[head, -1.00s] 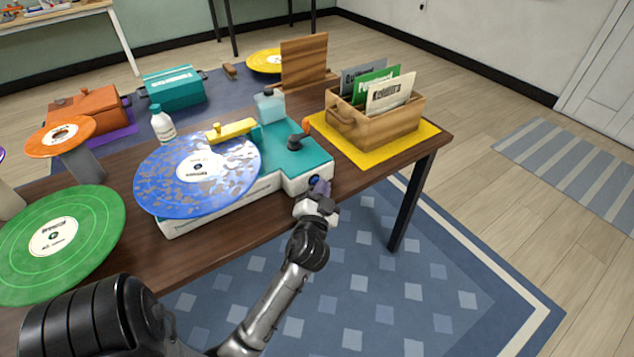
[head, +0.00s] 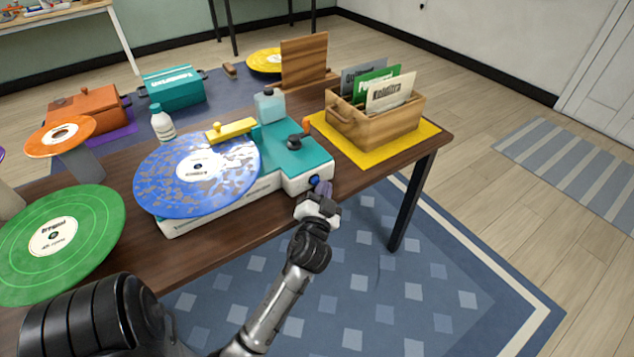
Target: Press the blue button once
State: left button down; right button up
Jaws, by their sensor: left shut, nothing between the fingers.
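The blue button (head: 314,181) is a small blue round spot on the front face of the teal and white record machine (head: 296,157), near its right end. My left gripper (head: 322,191) is shut and empty. Its fingertips are at the front of the machine, right beside the button and partly in front of it. I cannot tell whether they touch the button or how far it is pressed in. My right gripper does not show.
A blue speckled record (head: 170,183) lies on the machine. A green record (head: 85,225) and an orange record (head: 60,137) are at the left. A wooden crate (head: 377,132) with sleeves stands on a yellow mat (head: 345,148) behind right. A bottle (head: 163,127) stands behind the record.

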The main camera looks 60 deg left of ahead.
pick_arm(q)
jog(key=shift+d, duration=0.4)
jog(key=shift+w+d+b, duration=0.15)
jog(key=shift+d+b, duration=0.25)
jog(key=shift+d, duration=0.9)
jog(key=shift+w+d+b, duration=0.1)
jog(key=shift+d+b, duration=0.3)
jog(key=shift+d, duration=0.85)
